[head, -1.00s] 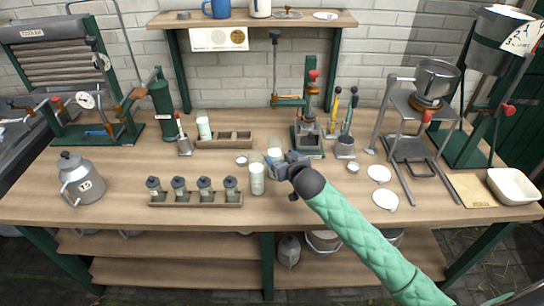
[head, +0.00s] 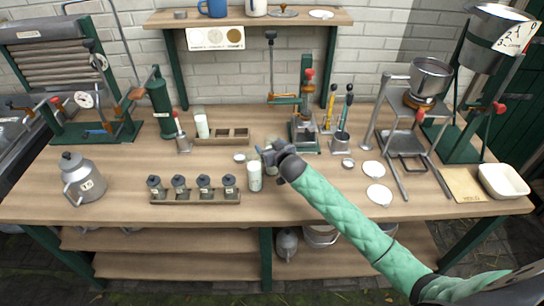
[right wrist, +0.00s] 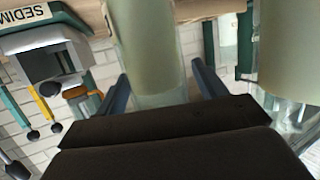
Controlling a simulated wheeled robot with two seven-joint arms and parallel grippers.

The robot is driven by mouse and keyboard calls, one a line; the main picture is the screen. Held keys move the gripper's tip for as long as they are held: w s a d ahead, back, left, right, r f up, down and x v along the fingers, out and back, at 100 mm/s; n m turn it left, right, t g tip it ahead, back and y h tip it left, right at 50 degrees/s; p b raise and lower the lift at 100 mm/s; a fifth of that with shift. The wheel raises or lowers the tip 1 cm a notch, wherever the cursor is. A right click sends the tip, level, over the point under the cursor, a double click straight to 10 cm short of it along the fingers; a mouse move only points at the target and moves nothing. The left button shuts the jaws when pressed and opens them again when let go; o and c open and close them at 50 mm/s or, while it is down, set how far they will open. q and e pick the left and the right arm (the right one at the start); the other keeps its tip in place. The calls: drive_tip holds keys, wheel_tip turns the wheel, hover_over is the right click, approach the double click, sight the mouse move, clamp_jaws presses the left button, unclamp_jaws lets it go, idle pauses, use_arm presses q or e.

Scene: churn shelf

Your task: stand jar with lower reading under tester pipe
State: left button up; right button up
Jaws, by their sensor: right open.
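A clear jar with pale contents (head: 255,176) stands on the bench near the middle. A second pale jar (head: 271,165) stands just behind it, partly hidden by my right gripper (head: 264,153). In the right wrist view, one jar (right wrist: 150,45) is between the open fingers (right wrist: 160,92) and another jar (right wrist: 300,45) is outside them to the right. The sediment tester (head: 305,125), a green column with a red knob, stands behind; its pipe end is too small to make out. A third pale jar (head: 201,126) stands at the back-left rack. No jar readings are legible. My left gripper is out of view.
A wooden rack (head: 195,200) with several lidded jars is at front left. A wooden rack (head: 222,141) is behind. Front-centre bench is clear.

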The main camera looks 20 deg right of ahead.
drive_tip(key=shift+w, duration=0.1)
drive_tip(key=c, duration=1.3)
